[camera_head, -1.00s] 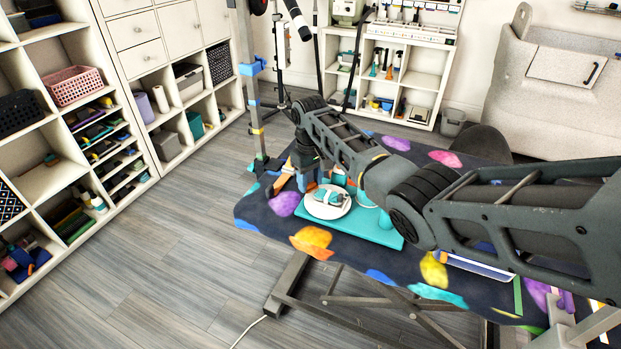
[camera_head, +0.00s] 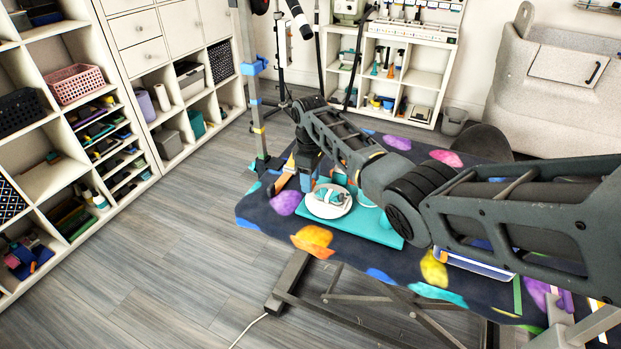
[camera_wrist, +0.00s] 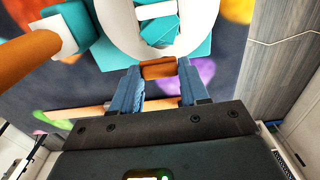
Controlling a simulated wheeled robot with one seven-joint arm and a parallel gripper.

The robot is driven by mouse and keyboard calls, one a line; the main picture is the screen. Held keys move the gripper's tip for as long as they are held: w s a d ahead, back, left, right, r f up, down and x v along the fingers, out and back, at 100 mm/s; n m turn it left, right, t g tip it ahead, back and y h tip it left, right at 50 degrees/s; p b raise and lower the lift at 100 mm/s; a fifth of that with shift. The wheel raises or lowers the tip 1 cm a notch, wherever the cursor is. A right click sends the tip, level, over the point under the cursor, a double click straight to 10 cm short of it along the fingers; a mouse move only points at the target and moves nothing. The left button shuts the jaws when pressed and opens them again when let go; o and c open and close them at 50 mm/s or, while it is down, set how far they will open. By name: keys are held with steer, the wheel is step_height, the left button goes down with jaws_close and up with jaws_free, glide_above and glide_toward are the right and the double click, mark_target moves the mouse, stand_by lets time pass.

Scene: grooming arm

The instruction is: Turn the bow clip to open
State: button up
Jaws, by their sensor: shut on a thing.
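The bow clip, a white disc with a teal and white bow on it (camera_head: 328,205), sits on a teal board (camera_head: 375,224) on the grooming table. In the wrist view the white disc (camera_wrist: 112,40) and bow (camera_wrist: 158,30) fill the top middle, just beyond my fingertips. My gripper (camera_wrist: 158,76) has its blue fingers shut on a short orange-brown piece (camera_wrist: 158,68) at the disc's near edge. Whether this piece joins the disc cannot be told. In the head view my gripper (camera_head: 309,181) points down beside the disc, and the arm hides part of the board.
A thick orange bar (camera_wrist: 28,52) with a white and teal end lies left of the disc in the wrist view. The dark, colour-spotted table top (camera_head: 350,246) surrounds the board. Shelves (camera_head: 80,110) stand at left, with open floor (camera_head: 190,250) between.

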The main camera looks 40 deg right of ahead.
steer(key=shift+w+r, duration=0.1)
steer(key=shift+r, duration=0.05)
steer(key=o, duration=1.1)
steer(key=shift+c, duration=0.2)
steer(key=shift+r, duration=3.8)
